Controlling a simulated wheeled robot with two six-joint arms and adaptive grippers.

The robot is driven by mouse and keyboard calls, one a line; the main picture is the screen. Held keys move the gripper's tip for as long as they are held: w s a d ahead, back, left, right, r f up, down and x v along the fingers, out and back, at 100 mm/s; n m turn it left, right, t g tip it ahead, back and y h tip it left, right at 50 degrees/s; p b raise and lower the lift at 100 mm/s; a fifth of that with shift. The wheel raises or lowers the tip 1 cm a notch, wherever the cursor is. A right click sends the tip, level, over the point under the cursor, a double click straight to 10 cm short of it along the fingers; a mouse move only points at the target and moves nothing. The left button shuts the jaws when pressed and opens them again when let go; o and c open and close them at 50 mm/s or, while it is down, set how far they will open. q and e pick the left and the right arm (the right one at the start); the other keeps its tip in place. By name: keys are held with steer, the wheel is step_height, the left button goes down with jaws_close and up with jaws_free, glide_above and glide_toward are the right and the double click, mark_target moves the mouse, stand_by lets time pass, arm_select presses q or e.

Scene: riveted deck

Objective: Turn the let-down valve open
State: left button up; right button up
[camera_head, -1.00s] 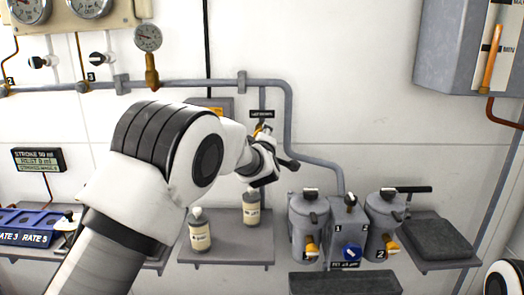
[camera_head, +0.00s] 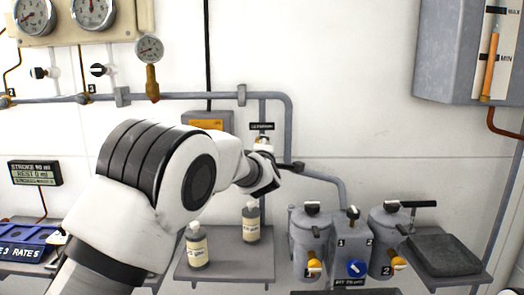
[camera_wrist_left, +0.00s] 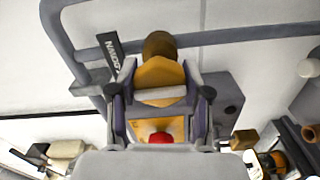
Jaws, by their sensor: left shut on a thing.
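The let-down valve (camera_head: 263,141) is on the wall pipe just below its small black label (camera_head: 262,126). My arm and gripper hide most of it in the head view. In the wrist view the valve's yellow-orange body (camera_wrist_left: 159,72) shows, with a pale bar (camera_wrist_left: 160,93) across it. My left gripper (camera_head: 278,173) is at the valve; in the wrist view its two dark fingers (camera_wrist_left: 160,97) stand on either side of the valve, shut on it. How far the valve is turned cannot be told. My right gripper is out of view.
Two bottles (camera_head: 198,247) stand on a shelf below my left gripper. Grey canisters (camera_head: 310,239) with yellow taps are to the right. Gauges (camera_head: 94,12) and pipes line the upper left wall. A grey level-gauge box (camera_head: 447,50) is at upper right.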

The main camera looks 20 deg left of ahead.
arm_select(q)
steer(key=o, duration=1.2)
steer(key=v, duration=1.2)
